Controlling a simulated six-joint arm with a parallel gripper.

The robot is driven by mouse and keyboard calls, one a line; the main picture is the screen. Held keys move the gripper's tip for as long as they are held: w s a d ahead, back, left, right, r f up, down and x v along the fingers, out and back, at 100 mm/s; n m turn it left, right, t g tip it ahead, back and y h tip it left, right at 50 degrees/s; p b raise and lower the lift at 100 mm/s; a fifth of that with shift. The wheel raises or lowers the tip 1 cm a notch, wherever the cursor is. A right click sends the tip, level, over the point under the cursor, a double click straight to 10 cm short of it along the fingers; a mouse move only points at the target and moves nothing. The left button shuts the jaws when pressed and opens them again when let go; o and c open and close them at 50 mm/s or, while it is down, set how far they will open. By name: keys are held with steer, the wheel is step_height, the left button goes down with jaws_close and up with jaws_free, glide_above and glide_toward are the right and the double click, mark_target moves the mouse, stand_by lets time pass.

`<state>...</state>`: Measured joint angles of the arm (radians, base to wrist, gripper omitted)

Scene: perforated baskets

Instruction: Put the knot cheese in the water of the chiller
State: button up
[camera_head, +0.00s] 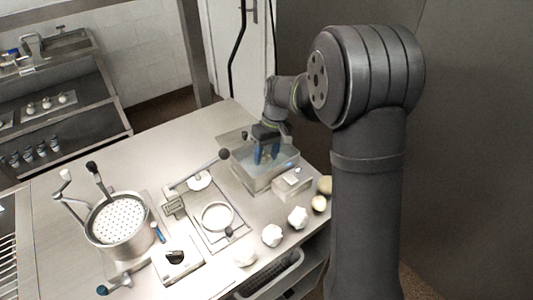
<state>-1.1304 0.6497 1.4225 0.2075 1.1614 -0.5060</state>
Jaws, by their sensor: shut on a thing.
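The chiller (254,183) is a clear-walled box on the right part of the steel table, with greyish water inside. My gripper (266,157) reaches down into the chiller's opening, its blue fingers at the level of the water. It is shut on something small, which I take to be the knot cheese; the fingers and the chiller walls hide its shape. White lumps (298,217) like knotted cheese lie in a row along the front edge, with another lump (272,235) beside them.
A perforated basket in a steel pot (119,228) stands at left. A tray with a round white-bottomed dish (217,217) lies mid-table. A small clear box (291,184) and pale round pieces (325,186) stand right of the chiller. A long black-knobbed handle (207,168) points towards the chiller.

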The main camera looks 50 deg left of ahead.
steer(key=shift+f, duration=0.5)
stand_by(0.3)
steer(key=o, duration=1)
steer(key=shift+o, duration=0.2)
steer(key=shift+r, duration=0.1)
steer(key=shift+s+v, duration=0.25)
steer(key=shift+v, duration=1.05)
steer(key=shift+s+v, duration=0.3)
steer(key=shift+v, duration=1)
steer(key=shift+s+v, duration=0.25)
steer(key=shift+v, duration=1)
steer(key=shift+w+x, duration=0.25)
steer(key=shift+x, duration=1)
steer(key=shift+w+x, duration=0.25)
steer(key=shift+x, duration=1)
steer(key=shift+w+x, duration=0.3)
steer(key=shift+x, duration=1)
